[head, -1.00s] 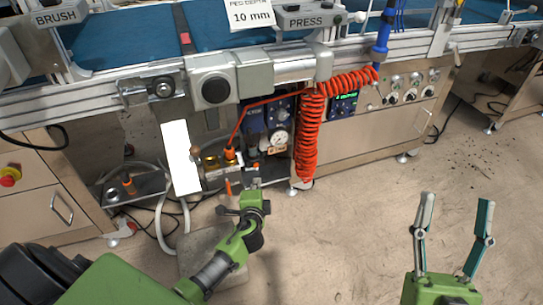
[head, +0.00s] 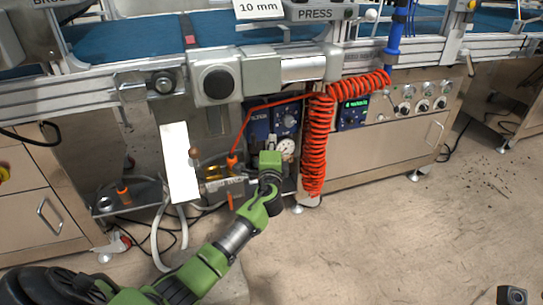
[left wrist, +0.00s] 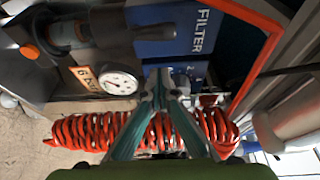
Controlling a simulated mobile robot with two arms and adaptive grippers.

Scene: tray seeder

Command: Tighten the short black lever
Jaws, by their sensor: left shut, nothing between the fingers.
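I cannot make out the short black lever for certain in either view. A round black knob (head: 163,84) sits on a clamp on the front rail. My left gripper (left wrist: 160,78) is shut and empty in the left wrist view, its fingertips together in front of a blue filter panel (left wrist: 165,32). In the head view its green body stands before the lower equipment bay and hides the fingers. A white pressure gauge (left wrist: 118,81) is beside the fingertips. Of my right side, only a small dark part shows at the bottom right edge of the head view.
A red coiled hose (head: 318,140) hangs right of my left gripper and runs behind its fingers in the wrist view. A white upright plate (head: 180,163) and an orange-topped fitting (head: 232,162) are left of it.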

